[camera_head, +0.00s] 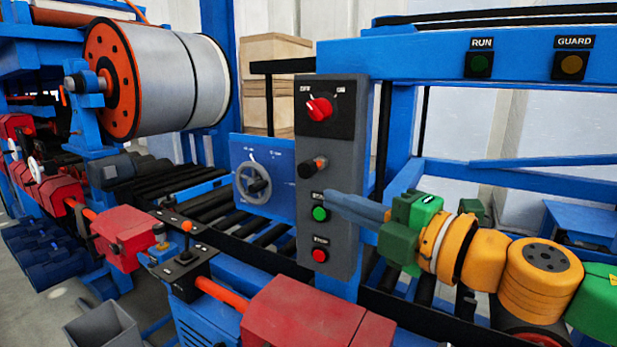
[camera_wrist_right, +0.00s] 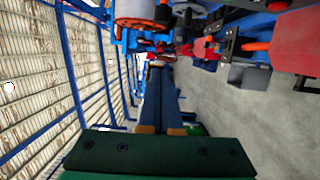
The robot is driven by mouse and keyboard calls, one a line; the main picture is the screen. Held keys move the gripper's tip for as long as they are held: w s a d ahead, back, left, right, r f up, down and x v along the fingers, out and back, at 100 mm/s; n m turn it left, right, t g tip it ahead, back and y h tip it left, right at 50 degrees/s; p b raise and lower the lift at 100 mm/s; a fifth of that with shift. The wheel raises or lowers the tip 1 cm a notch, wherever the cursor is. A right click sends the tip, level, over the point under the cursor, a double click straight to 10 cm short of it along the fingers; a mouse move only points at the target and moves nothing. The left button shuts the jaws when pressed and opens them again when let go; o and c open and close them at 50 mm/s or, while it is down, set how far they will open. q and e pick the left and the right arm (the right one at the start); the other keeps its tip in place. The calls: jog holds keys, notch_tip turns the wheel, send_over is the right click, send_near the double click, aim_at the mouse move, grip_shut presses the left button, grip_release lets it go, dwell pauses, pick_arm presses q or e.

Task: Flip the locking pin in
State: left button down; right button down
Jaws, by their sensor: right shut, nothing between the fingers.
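A grey control panel (camera_head: 341,240) stands in the middle of the head view. On it, a black pin-like knob with an orange collar (camera_head: 314,165) sticks out to the left; I take it for the locking pin but cannot be sure. My right gripper (camera_head: 330,197) comes in from the right with its blue-grey fingers shut and empty. In the picture its tips are below and right of that knob, beside the green start button (camera_head: 320,214); whether they touch the panel is unclear. The shut fingers (camera_wrist_right: 160,68) also show in the right wrist view, with no knob near them. My left gripper is not seen.
The panel also carries a red rotary switch (camera_head: 319,108) and a red stop button (camera_head: 319,255). Left of it is a blue plate with a grey handwheel (camera_head: 252,184). A joystick box (camera_head: 185,259) and red machine housings (camera_head: 300,315) stand in front. A blue beam (camera_head: 430,58) crosses above.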

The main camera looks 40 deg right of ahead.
aim_at(308, 169)
jog(key=w+d+p, duration=0.2)
jog(key=w+p, duration=0.3)
jog(key=w, duration=0.6)
jog(key=shift+d+p, duration=0.35)
jog(key=shift+d, duration=0.05)
jog(key=shift+r, duration=0.1)
